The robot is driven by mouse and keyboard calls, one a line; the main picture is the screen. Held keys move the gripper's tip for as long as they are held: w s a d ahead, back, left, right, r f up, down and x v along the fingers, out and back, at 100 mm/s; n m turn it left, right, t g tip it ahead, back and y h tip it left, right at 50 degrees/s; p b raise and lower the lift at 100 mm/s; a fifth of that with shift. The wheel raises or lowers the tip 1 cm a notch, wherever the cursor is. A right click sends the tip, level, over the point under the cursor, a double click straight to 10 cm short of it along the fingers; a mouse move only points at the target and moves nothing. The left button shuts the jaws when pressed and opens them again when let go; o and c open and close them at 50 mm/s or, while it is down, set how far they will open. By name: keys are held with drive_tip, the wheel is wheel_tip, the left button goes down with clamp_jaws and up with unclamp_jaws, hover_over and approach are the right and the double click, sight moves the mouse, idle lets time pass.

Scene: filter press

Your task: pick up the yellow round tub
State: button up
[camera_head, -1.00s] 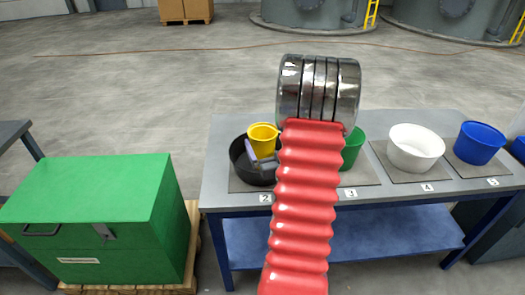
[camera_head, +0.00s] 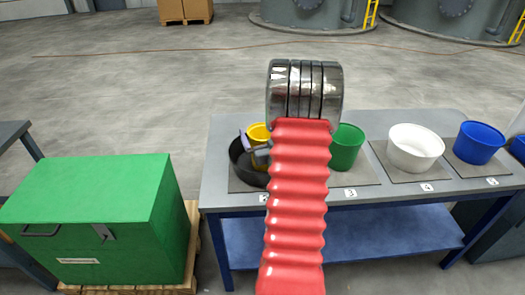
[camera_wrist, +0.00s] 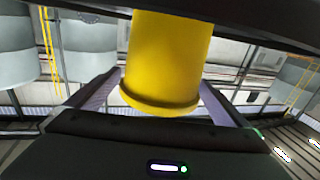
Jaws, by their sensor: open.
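In the wrist view the yellow tub (camera_wrist: 166,60) fills the middle, between the two spread fingers of my gripper (camera_wrist: 160,98). The fingers are open on either side of it; I cannot tell whether either touches it.
On the grey bench (camera_head: 222,140), a green tub (camera_head: 346,148), a white tub (camera_head: 415,150) and a blue tub (camera_head: 480,143) stand to the right on numbered mats. A green chest (camera_head: 90,215) stands on a pallet at left. Open floor lies behind the bench.

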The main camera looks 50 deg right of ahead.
drive_tip(key=shift+c, duration=0.5)
drive_tip(key=c, duration=1.4)
